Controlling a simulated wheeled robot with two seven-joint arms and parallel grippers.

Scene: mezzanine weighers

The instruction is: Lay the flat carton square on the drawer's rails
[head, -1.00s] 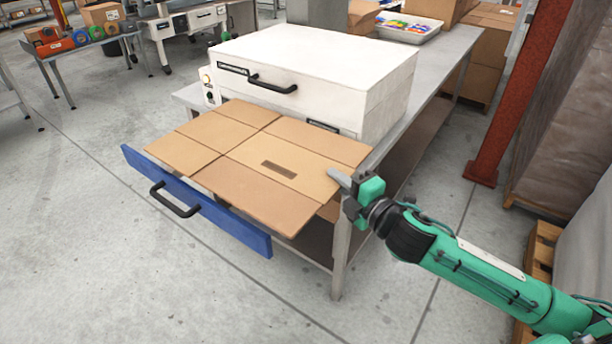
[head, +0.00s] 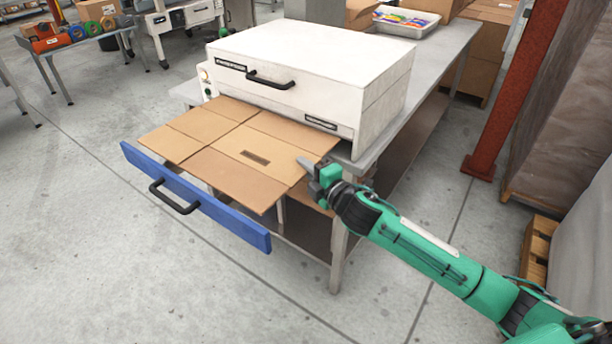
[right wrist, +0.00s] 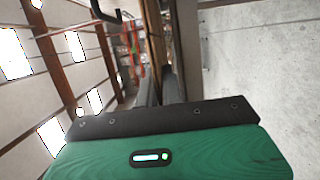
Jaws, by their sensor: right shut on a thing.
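The flat brown carton (head: 228,175) lies out over the open drawer below the white machine. Its back part runs in under the machine's white body, and its front right corner stands out past the table's side. The drawer's blue front (head: 195,202) has a black handle; a gap shows between it and the carton. The rails are mostly hidden under the carton. My right gripper (head: 312,170) is shut on the carton's right edge. In the right wrist view the fingers (right wrist: 161,88) close on a thin brown edge (right wrist: 187,40). My left gripper is out of view.
The white machine (head: 310,75) stands on a grey metal table (head: 440,75) with a leg near my right gripper. A tray of coloured packs (head: 406,22) is at the back. A red post (head: 508,90) and a wrapped pallet load (head: 565,120) stand right.

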